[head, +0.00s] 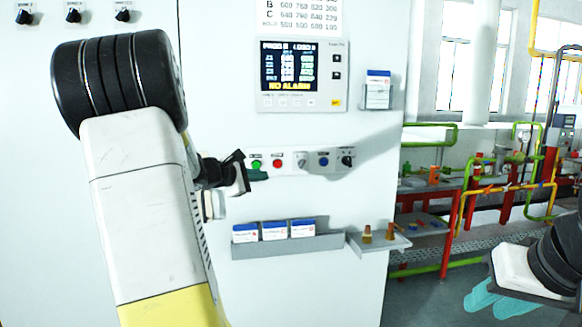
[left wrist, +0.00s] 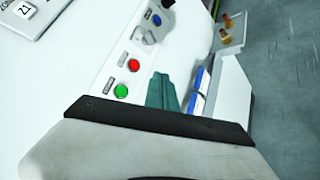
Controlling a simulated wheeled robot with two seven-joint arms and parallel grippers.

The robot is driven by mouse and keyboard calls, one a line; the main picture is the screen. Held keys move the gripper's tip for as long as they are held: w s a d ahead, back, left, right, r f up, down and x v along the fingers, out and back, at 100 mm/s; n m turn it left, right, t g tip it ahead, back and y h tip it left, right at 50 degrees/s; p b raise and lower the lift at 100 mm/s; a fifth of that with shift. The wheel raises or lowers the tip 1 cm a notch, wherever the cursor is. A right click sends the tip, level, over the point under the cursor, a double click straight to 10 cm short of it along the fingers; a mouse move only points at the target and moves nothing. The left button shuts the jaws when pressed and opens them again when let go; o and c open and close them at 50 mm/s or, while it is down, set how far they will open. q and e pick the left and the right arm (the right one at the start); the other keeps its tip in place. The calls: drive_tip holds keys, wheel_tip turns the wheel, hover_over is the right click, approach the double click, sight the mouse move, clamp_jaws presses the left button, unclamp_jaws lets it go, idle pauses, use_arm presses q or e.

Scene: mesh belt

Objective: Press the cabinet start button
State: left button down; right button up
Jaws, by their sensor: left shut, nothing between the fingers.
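The cabinet (head: 220,40) is a large white upright panel with a row of controls. The green button (head: 256,164) sits at the left end of the row, next to the red button (head: 278,163). My left gripper (head: 262,175) is shut and empty, its teal fingertips just below the green button in the head view. In the left wrist view the green button (left wrist: 121,91) and red button (left wrist: 134,65) are clear of the teal fingers (left wrist: 160,92), which lie to their right. I cannot tell whether the fingers touch the panel. My right gripper (head: 495,300) has its teal fingers spread apart, far from the cabinet.
A blue button (head: 323,162) and black knobs are further right on the row. A display (head: 290,68) reads "NO ALARM" above. A grey holder (head: 290,246) with several blue-white boxes and a small shelf (head: 385,243) stick out below. Red racks and pipes stand at right.

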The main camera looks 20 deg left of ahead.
sight(256, 165)
use_arm(q)
drive_tip(key=shift+w+a+n+t, duration=0.3)
drive_tip(key=shift+a+n, duration=0.1)
drive_tip(key=shift+a, duration=0.4)
drive_tip(key=w+a, duration=0.4)
drive_tip(key=w, duration=0.3)
drive_tip(key=shift+w+a, duration=0.25)
drive_tip(key=shift+w, duration=0.1)
idle(1.6)
drive_tip(key=shift+w+a, duration=0.25)
drive_tip(key=shift+w+a, duration=0.2)
drive_tip(key=shift+w, duration=0.2)
idle(0.8)
drive_tip(key=shift+s, duration=0.15)
drive_tip(key=shift+s+d, duration=0.45)
drive_tip(key=shift+s, duration=0.15)
